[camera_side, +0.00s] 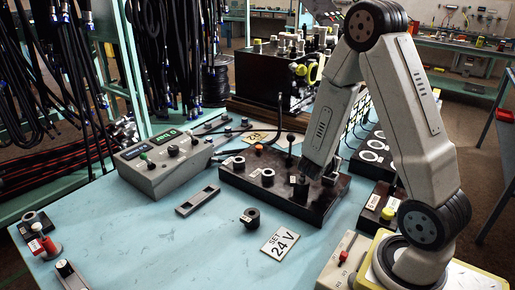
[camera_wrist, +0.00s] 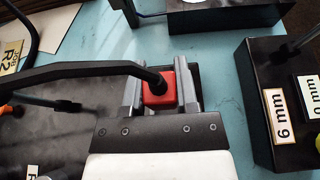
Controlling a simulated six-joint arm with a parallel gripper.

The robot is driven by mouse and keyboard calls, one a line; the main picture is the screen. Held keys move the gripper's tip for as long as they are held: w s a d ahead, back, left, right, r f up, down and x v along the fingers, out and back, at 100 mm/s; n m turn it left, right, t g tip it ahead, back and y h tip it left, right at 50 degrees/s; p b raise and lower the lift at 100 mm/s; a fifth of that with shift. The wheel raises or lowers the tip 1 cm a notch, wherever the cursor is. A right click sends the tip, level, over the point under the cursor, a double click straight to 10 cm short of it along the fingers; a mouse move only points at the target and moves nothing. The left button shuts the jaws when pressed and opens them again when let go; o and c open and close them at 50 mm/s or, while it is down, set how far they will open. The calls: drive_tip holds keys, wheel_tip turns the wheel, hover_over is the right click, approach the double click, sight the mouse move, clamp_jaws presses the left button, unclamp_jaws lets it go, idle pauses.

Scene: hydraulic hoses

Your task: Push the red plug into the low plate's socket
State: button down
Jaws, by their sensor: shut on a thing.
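In the wrist view my gripper (camera_wrist: 158,90) is shut on the red plug (camera_wrist: 167,96), one finger on each side of it. A black cable leaves the plug's top and bends to the left. In the side view my gripper (camera_side: 308,180) is low over the right part of a long, low black plate (camera_side: 240,186), and the plug is hidden there. The plate has several round sockets and small white labels. It also fills the left of the wrist view (camera_wrist: 50,110). The plug's underside and the socket beneath it are hidden, so I cannot tell whether it is in.
A grey control box (camera_side: 165,160) stands left of the plate. A black ring (camera_side: 250,218), a "24 V" card (camera_side: 280,243) and a grey slotted bar (camera_side: 197,201) lie in front. A black block labelled "6 mm" (camera_wrist: 278,116) is to the right. The table's front middle is clear.

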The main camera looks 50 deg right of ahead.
sight(332, 177)
drive_tip(key=shift+f, duration=0.75)
drive_tip(key=shift+f, duration=1.3)
idle(1.4)
drive_tip(key=shift+c, duration=1.4)
unclamp_jaws()
drive_tip(key=shift+a, duration=0.1)
drive_tip(key=shift+v, duration=3.8)
